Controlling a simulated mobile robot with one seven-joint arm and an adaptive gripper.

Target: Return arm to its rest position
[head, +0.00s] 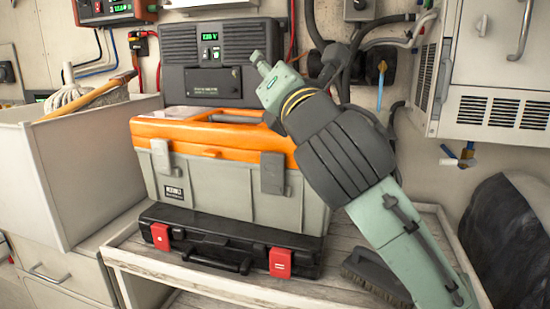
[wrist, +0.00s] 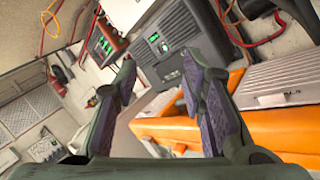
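My arm reaches up from the lower right in the head view, in front of the right end of the toolbox. The fingers of my gripper (wrist: 169,72) show in the wrist view, spread apart with nothing held between them. Its fingers are not clear in the head view, where the arm's own links face the camera. The orange and grey toolbox (head: 225,192) stands closed on a black case (head: 228,242). The toolbox's orange lid (wrist: 168,130) also shows in the wrist view, beyond the right finger and between the fingers.
A grey power unit (head: 221,50) with a green display is behind the toolbox. A white bin (head: 85,170) holding rope and a wooden handle is at left. A dark brush (head: 377,278) lies on the shelf beneath my arm. A white vented cabinet (head: 495,75) is on the right wall.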

